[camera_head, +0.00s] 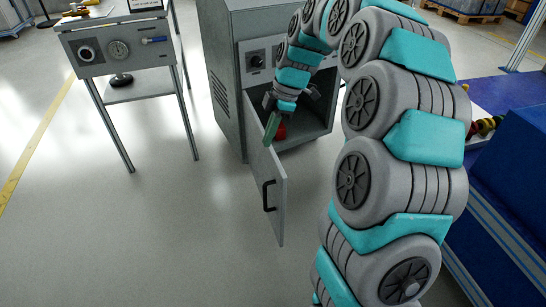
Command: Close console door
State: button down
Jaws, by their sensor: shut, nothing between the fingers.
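The console is a grey cabinet (225,70) at the top middle, with a dark open compartment in its front. Its grey door (262,185) hangs open from the left side of the opening and swings out toward me. A black handle (268,195) is on the door's face. My gripper (271,132) is at the door's upper edge, near the hinge side and in front of the opening. Its fingers look shut and hold nothing. I cannot tell whether they touch the door. My arm hides the right part of the console.
A red object (281,131) shows inside the compartment. A stand with a gauge panel (118,48) is at the upper left. A blue bench (510,170) with tools on it is at the right. The floor left of and below the door is clear.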

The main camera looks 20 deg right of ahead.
aim_at(273, 160)
jog(key=p+x, duration=0.1)
jog(key=x, duration=0.9)
jog(key=shift+w+d+p, duration=0.2)
jog(key=shift+d, duration=0.9)
jog(key=shift+w+d+p, duration=0.15)
jog(key=shift+w+d, duration=0.05)
jog(key=shift+d, duration=0.9)
jog(key=shift+d, duration=0.1)
